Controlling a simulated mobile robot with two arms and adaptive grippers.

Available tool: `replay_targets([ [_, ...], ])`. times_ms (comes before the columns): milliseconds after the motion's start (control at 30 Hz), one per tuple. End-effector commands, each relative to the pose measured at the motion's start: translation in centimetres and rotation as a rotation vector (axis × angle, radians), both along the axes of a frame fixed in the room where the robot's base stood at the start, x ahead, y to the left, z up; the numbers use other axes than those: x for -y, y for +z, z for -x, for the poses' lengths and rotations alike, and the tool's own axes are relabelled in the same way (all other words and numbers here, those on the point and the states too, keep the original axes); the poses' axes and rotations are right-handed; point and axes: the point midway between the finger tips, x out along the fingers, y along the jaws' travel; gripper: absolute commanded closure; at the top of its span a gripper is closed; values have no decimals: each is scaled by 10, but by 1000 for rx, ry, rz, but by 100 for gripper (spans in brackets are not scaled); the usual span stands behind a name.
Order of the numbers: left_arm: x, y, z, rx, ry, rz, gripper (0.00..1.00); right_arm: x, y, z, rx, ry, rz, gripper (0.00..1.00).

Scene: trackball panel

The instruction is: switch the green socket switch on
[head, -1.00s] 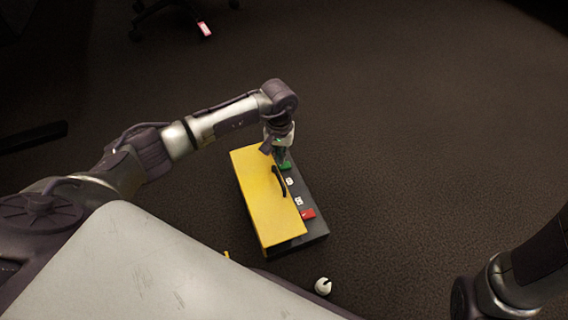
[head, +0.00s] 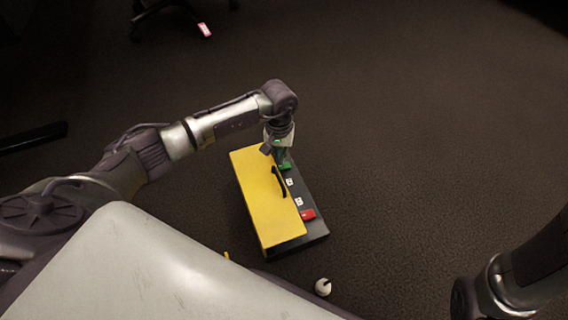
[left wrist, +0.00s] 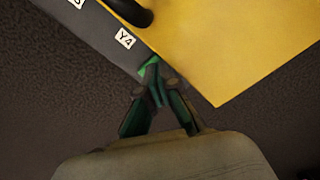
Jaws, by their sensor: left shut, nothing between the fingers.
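The green socket switch (head: 285,167) sits at the far end of the dark strip of the panel (head: 316,229). It also shows in the left wrist view (left wrist: 149,66), partly hidden behind my fingertips. My left gripper (head: 283,159) points down at the green switch with its fingers closed together and empty. In the left wrist view its fingertips (left wrist: 153,78) overlap the green switch; I cannot tell whether they touch it. Whether the switch is on or off cannot be made out. My right gripper is out of view; only part of my right arm shows at the lower right.
A yellow lid (head: 262,200) with a black handle (head: 279,181) covers the panel's left part. A red switch (head: 308,215) and white labels lie along the strip. A small white round object (head: 322,287) lies in front. The carpet to the right is clear.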

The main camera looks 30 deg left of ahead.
Motion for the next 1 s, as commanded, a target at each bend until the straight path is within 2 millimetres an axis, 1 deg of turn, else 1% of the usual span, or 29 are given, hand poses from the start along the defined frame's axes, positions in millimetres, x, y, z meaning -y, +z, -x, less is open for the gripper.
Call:
replay_targets([
  [1000,0,-14,0,0,0,0,100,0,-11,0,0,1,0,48],
])
